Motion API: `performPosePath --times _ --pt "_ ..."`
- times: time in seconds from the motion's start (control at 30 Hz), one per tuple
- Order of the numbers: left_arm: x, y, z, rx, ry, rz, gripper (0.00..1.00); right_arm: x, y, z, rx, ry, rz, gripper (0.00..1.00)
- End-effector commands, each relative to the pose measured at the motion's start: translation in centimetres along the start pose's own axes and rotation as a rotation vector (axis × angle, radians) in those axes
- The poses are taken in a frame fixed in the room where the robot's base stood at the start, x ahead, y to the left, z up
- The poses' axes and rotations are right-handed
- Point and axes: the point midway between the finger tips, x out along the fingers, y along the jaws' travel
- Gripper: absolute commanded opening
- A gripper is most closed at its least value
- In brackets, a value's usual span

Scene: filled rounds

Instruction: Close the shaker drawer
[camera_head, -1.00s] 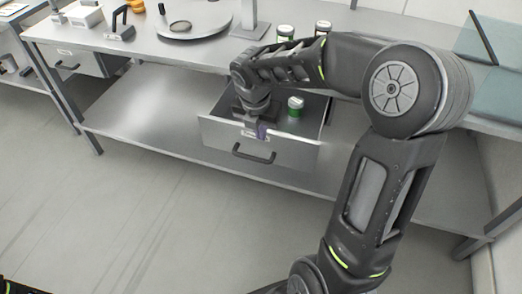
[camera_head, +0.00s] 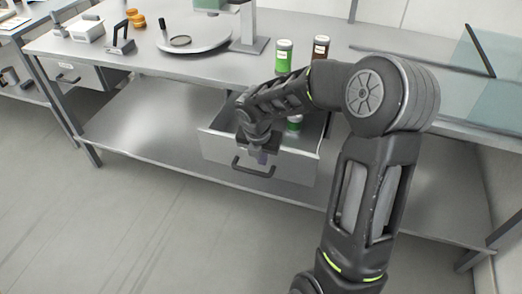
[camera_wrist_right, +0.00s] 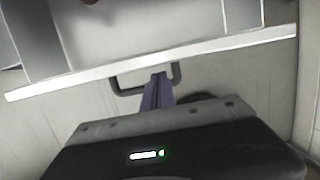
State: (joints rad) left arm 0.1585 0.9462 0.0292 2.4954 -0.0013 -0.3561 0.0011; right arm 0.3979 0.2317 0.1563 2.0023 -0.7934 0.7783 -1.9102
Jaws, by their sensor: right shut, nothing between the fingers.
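The shaker drawer (camera_head: 298,166) stands pulled open under the worktop, its dark handle (camera_head: 240,170) on the front panel. A green-and-white shaker (camera_head: 294,123) stands inside, partly hidden by my right arm. In the right wrist view the purple-grey fingers (camera_wrist_right: 157,92) overlap the right part of the handle (camera_wrist_right: 125,90), below the pale top edge of the drawer front (camera_wrist_right: 200,57). I cannot tell whether they touch it. My left gripper is not in view.
On the worktop (camera_head: 215,68) stand a green shaker (camera_head: 283,56), a brown shaker (camera_head: 320,48) and a round turntable (camera_head: 195,37). Another drawer (camera_head: 75,73) is at the left. A lower shelf (camera_head: 140,125) lies beneath. The floor in front is clear.

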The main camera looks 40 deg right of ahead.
Motion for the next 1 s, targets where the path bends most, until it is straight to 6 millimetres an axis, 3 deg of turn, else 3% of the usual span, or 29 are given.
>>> performPosePath --times 0.1,0.27,0.73,1.0 --pt "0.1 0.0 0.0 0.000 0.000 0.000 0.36 1.7 0.0 0.0 0.000 0.001 -0.001 0.00" --pt "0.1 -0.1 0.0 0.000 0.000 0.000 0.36 2.8 0.0 0.0 0.001 0.000 -0.001 0.00" --pt "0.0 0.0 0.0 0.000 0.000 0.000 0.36 2.9 0.0 0.2 0.002 -0.001 0.000 0.00" --pt "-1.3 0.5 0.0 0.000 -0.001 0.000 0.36 3.2 0.0 2.4 0.003 0.000 0.000 0.00"
